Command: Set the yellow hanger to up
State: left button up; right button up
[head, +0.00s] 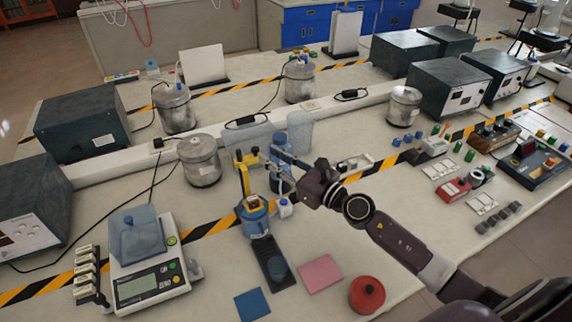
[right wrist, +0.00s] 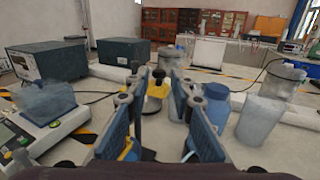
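The yellow hanger (head: 247,159) is at the top of a yellow upright that stands on a dark base, with a blue-and-yellow part (head: 256,218) lower down. My right gripper (head: 270,160) reaches in from the right, its fingertips just right of the hanger. In the right wrist view the gripper (right wrist: 158,86) is open, its two blue-grey fingers apart. The yellow hanger (right wrist: 157,93) shows in the gap between them, a little beyond the tips. I cannot tell whether they touch it. My left gripper is not in view.
A scale (head: 148,288) with a blue-grey container is at left. A metal canister (head: 200,163) stands behind. A pink pad (head: 321,273) and a red round pot (head: 367,294) lie in front.

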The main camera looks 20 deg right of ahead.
jog(key=shift+v, duration=2.55)
